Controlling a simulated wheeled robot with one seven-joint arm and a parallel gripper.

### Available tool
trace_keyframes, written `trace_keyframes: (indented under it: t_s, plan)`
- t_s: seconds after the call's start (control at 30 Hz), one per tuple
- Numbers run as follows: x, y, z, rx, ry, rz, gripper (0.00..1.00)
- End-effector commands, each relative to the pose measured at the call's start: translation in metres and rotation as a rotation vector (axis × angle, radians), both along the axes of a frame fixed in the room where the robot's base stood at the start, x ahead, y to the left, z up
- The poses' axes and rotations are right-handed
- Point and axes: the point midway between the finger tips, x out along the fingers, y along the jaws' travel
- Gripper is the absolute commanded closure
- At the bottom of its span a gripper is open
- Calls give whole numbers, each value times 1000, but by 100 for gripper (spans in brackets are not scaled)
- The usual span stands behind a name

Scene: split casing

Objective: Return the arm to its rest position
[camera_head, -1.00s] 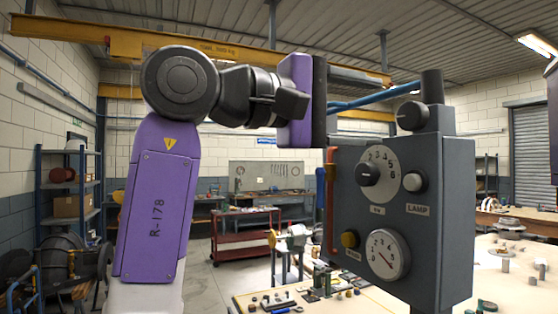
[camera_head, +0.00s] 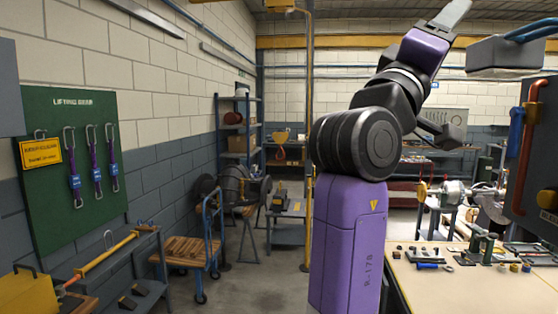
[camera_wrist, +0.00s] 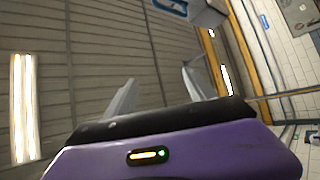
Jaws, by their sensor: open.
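My purple and black arm stands right of centre in the head view, bent upward at its elbow. My gripper (camera_head: 453,14) is at the top of that view, pointing up and to the right, with a grey finger showing at the frame's edge. In the wrist view my gripper (camera_wrist: 158,90) shows two pale fingers spread apart with nothing between them. The wrist camera looks up at the corrugated ceiling, tilted.
A dark control box (camera_head: 535,150) stands at the right edge, close to the arm. A workbench (camera_head: 445,290) with several small parts lies below it. A green lifting-gear board (camera_head: 60,210) hangs at left. The floor between is fairly open.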

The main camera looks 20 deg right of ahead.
Motion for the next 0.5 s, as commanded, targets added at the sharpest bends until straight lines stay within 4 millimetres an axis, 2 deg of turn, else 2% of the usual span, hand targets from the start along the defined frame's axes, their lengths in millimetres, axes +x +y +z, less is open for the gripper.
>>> trace_keyframes:
  t_s: [0.03,0.2,0.33,0.5]
  plan:
    - [19,10,-22,-35,5,86,36]
    - [66,47,-87,-105,-5,388,36]
    - [88,76,-144,-111,-8,609,36]
    - [97,112,-221,-67,-9,876,36]
